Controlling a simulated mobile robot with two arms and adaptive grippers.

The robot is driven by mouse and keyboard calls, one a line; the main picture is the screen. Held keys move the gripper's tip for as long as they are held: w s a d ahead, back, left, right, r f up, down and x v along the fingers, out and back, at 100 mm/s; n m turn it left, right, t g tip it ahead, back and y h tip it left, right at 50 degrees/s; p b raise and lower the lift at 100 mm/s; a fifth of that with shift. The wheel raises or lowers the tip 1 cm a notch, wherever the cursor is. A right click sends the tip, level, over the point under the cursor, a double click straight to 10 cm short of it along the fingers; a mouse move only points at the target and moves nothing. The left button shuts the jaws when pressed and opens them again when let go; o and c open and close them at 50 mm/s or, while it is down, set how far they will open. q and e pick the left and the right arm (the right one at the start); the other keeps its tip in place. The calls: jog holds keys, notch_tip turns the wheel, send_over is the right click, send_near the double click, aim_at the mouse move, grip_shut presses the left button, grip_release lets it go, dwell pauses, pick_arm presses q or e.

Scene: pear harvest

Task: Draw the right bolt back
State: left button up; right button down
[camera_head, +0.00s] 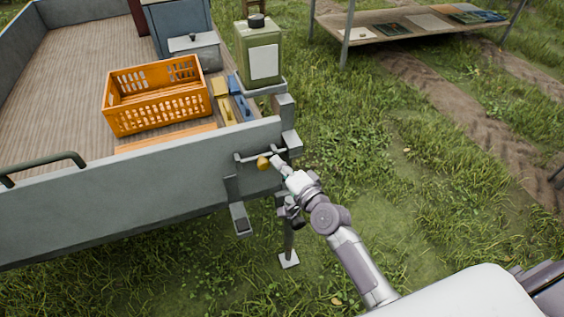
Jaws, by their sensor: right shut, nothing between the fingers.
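The right bolt (248,156) is a thin metal rod in brackets at the right end of the grey trailer tailboard (130,188). A round orange-brown knob (263,163) shows at the bolt. My right gripper (277,163) is shut at the knob's right side, with nothing held between its fingers. Whether the fingertips touch the knob or the bolt is too small to tell. The tailboard is upright. My left gripper is not in view.
An orange crate (160,113) stands on the wooden trailer bed (62,80). A green canister (258,52) stands at the trailer's right corner. A step (241,218) hangs below the tailboard. Open grass lies to the right, with a table (420,25) farther back.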

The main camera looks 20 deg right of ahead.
aim_at(261, 169)
jog(key=shift+a, duration=0.1)
jog(key=a+p, duration=0.1)
jog(key=a, duration=0.3)
jog(key=shift+s+a+r+p, duration=0.1)
jog(key=shift+a+p, duration=0.2)
jog(key=shift+p, duration=0.1)
